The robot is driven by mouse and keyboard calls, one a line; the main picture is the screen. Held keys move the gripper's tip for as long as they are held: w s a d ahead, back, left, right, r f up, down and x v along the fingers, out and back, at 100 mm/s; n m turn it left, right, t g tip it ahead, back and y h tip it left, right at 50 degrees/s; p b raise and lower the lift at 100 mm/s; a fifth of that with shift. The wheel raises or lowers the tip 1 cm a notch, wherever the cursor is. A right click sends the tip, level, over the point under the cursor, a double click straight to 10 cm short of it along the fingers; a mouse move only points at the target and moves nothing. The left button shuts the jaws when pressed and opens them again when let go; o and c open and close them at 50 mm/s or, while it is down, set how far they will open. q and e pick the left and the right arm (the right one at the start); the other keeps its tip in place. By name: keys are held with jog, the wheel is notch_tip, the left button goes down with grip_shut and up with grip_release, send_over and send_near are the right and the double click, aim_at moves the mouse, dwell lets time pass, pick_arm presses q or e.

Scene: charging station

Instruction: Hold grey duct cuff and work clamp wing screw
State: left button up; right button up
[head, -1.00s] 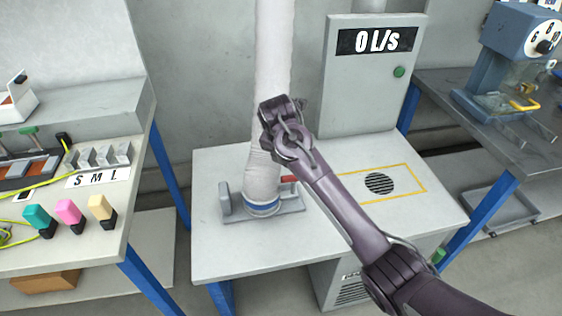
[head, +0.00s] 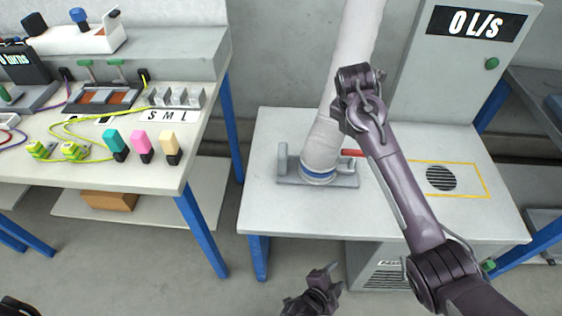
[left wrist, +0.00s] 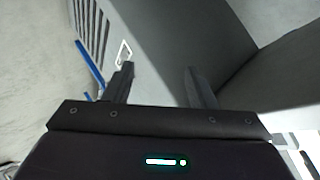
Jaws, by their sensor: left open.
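The pale duct hose (head: 352,60) comes down to a grey cuff (head: 320,150) with a blue band (head: 318,175), seated in a grey holder (head: 290,178) on the white bench. A small red part (head: 352,153) sticks out beside the cuff; I cannot make out a wing screw. My left gripper (head: 330,279) is below the bench front, apart from the cuff. In the left wrist view its jaws (left wrist: 160,75) are open and empty. My right arm reaches over the bench; its wrist is beside the hose, and its fingertips are hidden.
The bench top (head: 270,215) has free room in front of the holder. A vent grille (head: 440,178) is at its right. A grey panel (head: 440,75) reading 0 L/s stands behind. A left table (head: 80,170) carries coloured plugs and cables.

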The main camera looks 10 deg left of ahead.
pick_arm(q)
jog(key=w+d+r+m+t+h, duration=0.25)
jog(key=d+r, duration=0.35)
jog(key=r, duration=0.3)
notch_tip(320, 180, up, 15)
jog(key=m+t+y, duration=0.5)
jog(key=m+y, duration=0.6)
jog(key=m, duration=0.6)
send_over(282, 170)
jog(key=s, duration=0.4)
jog(key=shift+h, duration=0.25)
notch_tip(282, 170, down, 8)
jog(key=shift+w+d+r, duration=0.1)
jog(key=shift+w+r, duration=0.05)
jog(key=shift+r, duration=0.1)
jog(key=w, duration=0.7)
jog(key=shift+w+a+r, duration=0.1)
jog(key=shift+a, duration=0.2)
